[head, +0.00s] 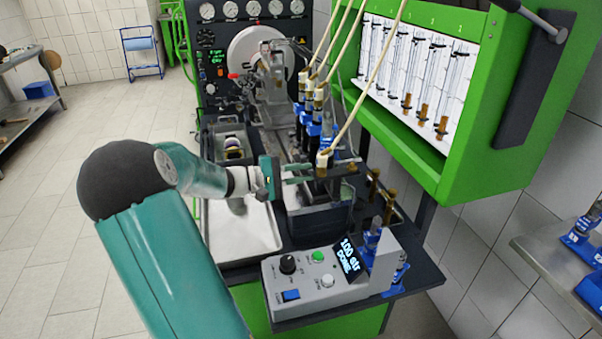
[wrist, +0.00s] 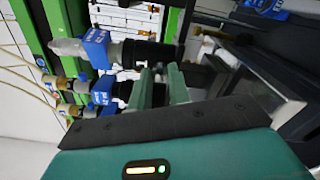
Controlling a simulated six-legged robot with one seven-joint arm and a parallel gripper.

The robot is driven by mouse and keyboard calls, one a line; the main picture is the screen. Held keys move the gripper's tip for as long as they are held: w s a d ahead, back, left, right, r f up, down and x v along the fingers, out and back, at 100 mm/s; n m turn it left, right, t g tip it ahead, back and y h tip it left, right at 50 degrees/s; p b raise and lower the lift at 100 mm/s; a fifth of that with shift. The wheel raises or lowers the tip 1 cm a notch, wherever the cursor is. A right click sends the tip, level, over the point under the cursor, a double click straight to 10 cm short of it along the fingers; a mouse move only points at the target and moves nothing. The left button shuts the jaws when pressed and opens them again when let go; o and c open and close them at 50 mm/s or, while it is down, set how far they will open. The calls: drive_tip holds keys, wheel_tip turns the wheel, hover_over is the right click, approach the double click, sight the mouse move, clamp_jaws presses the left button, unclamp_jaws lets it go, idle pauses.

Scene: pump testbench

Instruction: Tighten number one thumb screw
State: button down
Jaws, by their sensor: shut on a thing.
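My gripper (head: 308,174) reaches in from the left at the front of the bench, just below a pale hose connector (head: 325,158). In the wrist view, its two green fingers (wrist: 161,74) are close together on a small dark part between them, at the number one thumb screw. The fingers hide most of the screw, so its thread and seating cannot be seen. Blue-bodied injectors (wrist: 97,48) with black ends lie beside the fingers in the wrist view. In the head view, injectors (head: 312,128) stand in a row behind my gripper.
A grey control box (head: 318,282) with knobs and a display reading "100 str DONE" stands at the front. A green cabinet (head: 420,140) with glass tubes overhangs on the right. Pale hoses (head: 342,45) hang above the injectors.

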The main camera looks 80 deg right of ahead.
drive_tip(key=m, duration=0.6)
drive_tip(key=shift+w, duration=0.1)
drive_tip(key=m, duration=0.5)
drive_tip(key=shift+m, duration=0.4)
drive_tip(key=c, duration=1.3)
unclamp_jaws()
drive_tip(key=shift+a, duration=0.1)
drive_tip(key=v, duration=1.3)
drive_tip(key=shift+w+a, duration=0.2)
drive_tip(key=shift+a, duration=0.15)
